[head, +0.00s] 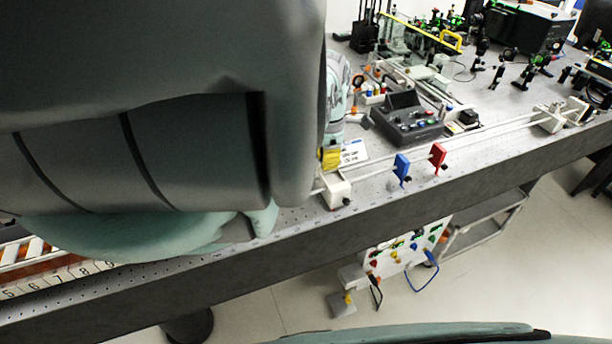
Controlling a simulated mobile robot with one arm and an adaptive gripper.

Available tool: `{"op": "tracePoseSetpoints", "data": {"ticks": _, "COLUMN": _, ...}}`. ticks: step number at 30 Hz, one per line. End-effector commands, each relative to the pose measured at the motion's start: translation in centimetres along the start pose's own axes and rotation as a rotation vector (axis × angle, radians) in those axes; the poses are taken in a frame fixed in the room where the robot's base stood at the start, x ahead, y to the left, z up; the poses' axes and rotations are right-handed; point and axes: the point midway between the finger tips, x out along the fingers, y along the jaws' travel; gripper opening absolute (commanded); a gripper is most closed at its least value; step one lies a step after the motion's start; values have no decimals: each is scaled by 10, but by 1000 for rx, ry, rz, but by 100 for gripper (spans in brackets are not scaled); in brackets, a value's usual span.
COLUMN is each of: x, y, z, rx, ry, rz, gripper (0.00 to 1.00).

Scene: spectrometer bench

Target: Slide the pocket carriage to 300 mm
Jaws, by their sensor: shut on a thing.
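My own arm fills the left and upper middle of the head view and hides much of the bench. My gripper's fingers do not show; they are hidden behind the arm. A twin-rod rail (482,132) runs along the bench, from a white end block (335,191) beside my arm to another end block (549,119) at the right. A yellow block (330,157) shows partly at my arm's edge, by the near end block. I cannot tell whether it is the pocket carriage. No 300 mm mark is readable.
A blue plate (402,167) and a red plate (438,156) stand at the rail's front side. A dark control box (408,119) sits behind the rail. A numbered strip (60,278) lies at lower left. A socket panel (402,250) with cables is below the bench edge (300,246).

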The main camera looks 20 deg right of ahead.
Motion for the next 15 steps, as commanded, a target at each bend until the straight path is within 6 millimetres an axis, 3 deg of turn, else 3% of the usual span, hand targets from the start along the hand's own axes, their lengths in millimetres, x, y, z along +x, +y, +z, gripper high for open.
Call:
{"op": "tracePoseSetpoints", "data": {"ticks": 11, "x": 0, "y": 0, "z": 2, "rx": 2, "ry": -3, "rz": 1, "gripper": 0}}
{"op": "tracePoseSetpoints", "data": {"ticks": 12, "x": 0, "y": 0, "z": 2, "rx": 2, "ry": -3, "rz": 1, "gripper": 14}}
{"op": "tracePoseSetpoints", "data": {"ticks": 15, "x": 0, "y": 0, "z": 2, "rx": 2, "ry": -2, "rz": 1, "gripper": 25}}
